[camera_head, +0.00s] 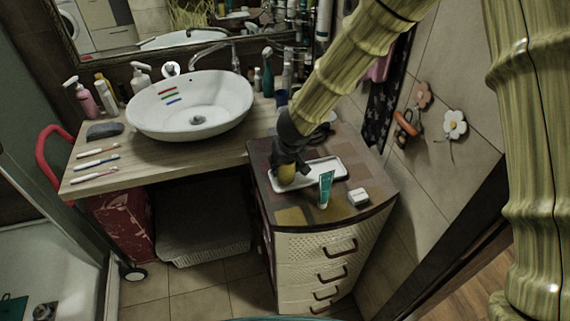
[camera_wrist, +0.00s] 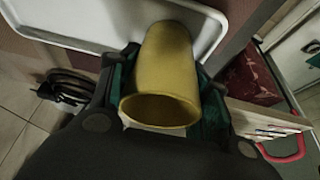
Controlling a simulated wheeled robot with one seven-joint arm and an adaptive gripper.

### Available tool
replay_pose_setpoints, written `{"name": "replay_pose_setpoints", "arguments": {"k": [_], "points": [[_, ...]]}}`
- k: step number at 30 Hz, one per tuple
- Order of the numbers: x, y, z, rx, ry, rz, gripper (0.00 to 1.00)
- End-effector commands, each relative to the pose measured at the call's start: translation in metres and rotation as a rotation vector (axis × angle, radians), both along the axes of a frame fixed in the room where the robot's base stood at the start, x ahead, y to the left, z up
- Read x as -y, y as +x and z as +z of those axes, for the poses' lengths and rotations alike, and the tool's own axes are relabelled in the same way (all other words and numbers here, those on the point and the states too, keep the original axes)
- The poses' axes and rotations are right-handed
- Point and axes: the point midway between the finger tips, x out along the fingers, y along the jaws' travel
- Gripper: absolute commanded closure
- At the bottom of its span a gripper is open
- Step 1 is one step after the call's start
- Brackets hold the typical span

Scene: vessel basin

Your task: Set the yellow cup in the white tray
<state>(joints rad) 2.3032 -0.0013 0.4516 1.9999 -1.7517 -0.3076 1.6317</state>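The yellow cup (camera_head: 287,173) is under my gripper (camera_head: 289,165) at the left end of the white tray (camera_head: 328,169) on the drawer cabinet. In the wrist view the cup (camera_wrist: 168,70) lies between the two green-padded fingers of my gripper (camera_wrist: 165,100), which appear to press on its sides. Its open rim faces the wrist camera, and its far end overlaps the tray (camera_wrist: 85,22). Whether its base touches the tray is hidden. The tray looks otherwise empty.
A teal tube (camera_head: 325,189) stands just in front of the tray, with a small white box (camera_head: 357,197) to its right. A white basin (camera_head: 190,104), toothbrushes (camera_head: 97,163) and several bottles are on the wooden counter to the left.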

Motion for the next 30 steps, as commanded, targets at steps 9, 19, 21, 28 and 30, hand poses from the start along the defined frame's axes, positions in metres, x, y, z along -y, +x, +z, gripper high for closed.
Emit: {"name": "replay_pose_setpoints", "arguments": {"k": [9, 19, 21, 28, 30], "points": [[0.000, 0.000, 0.001, 0.000, 0.000, 0.000, 0.32], [0.000, -0.001, 0.007, 0.001, -0.001, 0.000, 0.32], [0.001, -0.003, 0.013, 0.002, 0.000, 0.000, 0.32], [0.005, -0.013, 0.039, 0.003, 0.000, -0.001, 0.32], [0.006, -0.016, 0.047, 0.002, 0.000, 0.000, 0.32]]}}
